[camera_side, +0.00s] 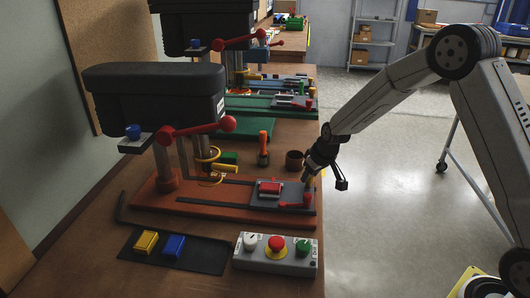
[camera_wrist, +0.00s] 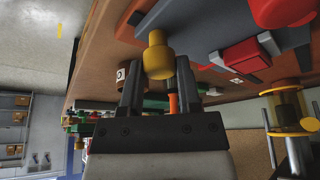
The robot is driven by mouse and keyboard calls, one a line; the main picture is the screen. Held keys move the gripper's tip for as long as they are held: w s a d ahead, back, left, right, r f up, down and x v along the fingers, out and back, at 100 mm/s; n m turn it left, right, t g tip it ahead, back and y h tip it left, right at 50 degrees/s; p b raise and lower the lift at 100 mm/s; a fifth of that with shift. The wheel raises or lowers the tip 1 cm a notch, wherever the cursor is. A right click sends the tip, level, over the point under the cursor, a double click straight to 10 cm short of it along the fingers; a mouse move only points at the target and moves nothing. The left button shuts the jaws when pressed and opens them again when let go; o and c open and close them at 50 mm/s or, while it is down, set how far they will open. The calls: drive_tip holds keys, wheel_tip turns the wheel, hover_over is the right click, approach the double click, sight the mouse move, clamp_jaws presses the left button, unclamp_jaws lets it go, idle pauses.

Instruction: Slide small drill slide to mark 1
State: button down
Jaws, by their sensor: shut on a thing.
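The small drill (camera_side: 155,95) stands on an orange-red base (camera_side: 190,200) in the side view. Its grey slide (camera_side: 263,195) sits at the right end of the base, carrying a red block (camera_side: 269,188) and a red lever (camera_side: 295,201). My gripper (camera_side: 311,177) is at the slide's right end. In the wrist view its two fingers are around a yellow knob (camera_wrist: 158,56), shut on it beside the grey slide (camera_wrist: 190,22). The red block (camera_wrist: 243,54) shows there too. The knob is hard to make out in the side view. I cannot read any mark numbers.
A control box (camera_side: 276,254) with buttons and a dark tray (camera_side: 175,248) with yellow and blue blocks lie in front. Behind the base stand a brown cup (camera_side: 294,160) and an orange-handled tool (camera_side: 264,149). Another drill (camera_side: 205,25) stands farther back.

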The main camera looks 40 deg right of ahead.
drive_tip(key=shift+a, duration=0.1)
idle(0.7)
drive_tip(key=w+a, duration=1.1)
drive_tip(key=shift+w+a, duration=0.3)
drive_tip(key=shift+w, duration=0.1)
drive_tip(key=shift+c, duration=1.4)
unclamp_jaws()
drive_tip(key=shift+r, duration=0.15)
drive_tip(key=v, duration=0.7)
drive_tip(key=shift+s+r, duration=0.2)
drive_tip(key=shift+s, duration=0.05)
